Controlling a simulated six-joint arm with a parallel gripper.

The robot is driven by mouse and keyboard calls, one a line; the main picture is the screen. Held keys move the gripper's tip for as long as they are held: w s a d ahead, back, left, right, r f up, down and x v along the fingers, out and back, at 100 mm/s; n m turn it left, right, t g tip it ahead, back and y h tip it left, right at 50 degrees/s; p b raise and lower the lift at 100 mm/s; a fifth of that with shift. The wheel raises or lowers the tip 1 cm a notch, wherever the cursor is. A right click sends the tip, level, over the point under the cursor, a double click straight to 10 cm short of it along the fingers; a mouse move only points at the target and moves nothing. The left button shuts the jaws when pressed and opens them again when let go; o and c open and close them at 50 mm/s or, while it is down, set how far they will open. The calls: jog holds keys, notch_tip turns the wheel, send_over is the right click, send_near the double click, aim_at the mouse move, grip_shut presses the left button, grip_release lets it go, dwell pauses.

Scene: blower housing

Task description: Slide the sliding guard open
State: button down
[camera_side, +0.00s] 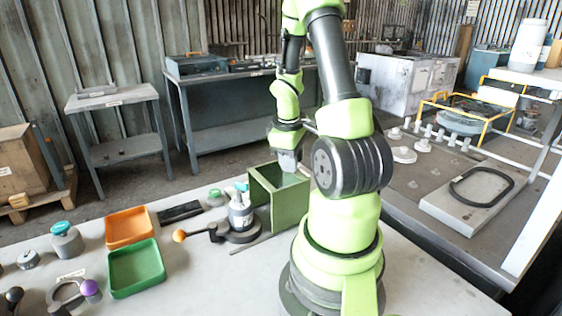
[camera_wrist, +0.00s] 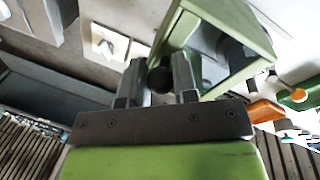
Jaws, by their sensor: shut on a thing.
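A green box-like housing (camera_side: 283,213) with an open top or side stands on the light table, left of my arm's base. Its green frame (camera_wrist: 238,22) also shows in the wrist view, with a grey inside. My gripper (camera_side: 287,168) is at the housing's upper back edge, pointing down. In the wrist view its two grey fingers (camera_wrist: 158,72) are closed around a dark round knob (camera_wrist: 160,79) beside the housing. The knob is hidden in the side view. I cannot clearly tell the sliding guard's panel from the housing, nor how far it is open.
An orange tray (camera_side: 128,227) and a green tray (camera_side: 136,268) lie to the left. A grey cylinder with a teal top (camera_side: 240,212) stands close to the housing, with an orange-knobbed lever (camera_side: 180,236) beside it.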

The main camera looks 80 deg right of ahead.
jog(key=c, duration=1.2)
grip_release()
jog(key=shift+r, duration=0.1)
jog(key=r, duration=0.3)
jog(key=a+r, duration=0.1)
jog(key=r, duration=0.2)
jog(key=a+r, duration=0.1)
jog(key=r, duration=0.2)
jog(key=shift+w+r, duration=0.2)
jog(key=shift+r, duration=0.15)
jog(key=shift+w, duration=0.1)
jog(key=a+r+t+y, duration=0.1)
jog(key=a+r+t, duration=0.1)
jog(key=a, duration=0.6)
jog(key=w+a+r+m+t+y, duration=0.1)
jog(key=a+r+t, duration=0.2)
jog(key=a, duration=0.5)
jog(key=w+a+r+t+y, duration=0.1)
jog(key=a+r+t+y, duration=0.1)
jog(key=a, duration=0.6)
jog(key=shift+w+r+m+t, duration=0.15)
jog(key=shift+r+m+t, duration=0.2)
jog(key=shift+r, duration=0.55)
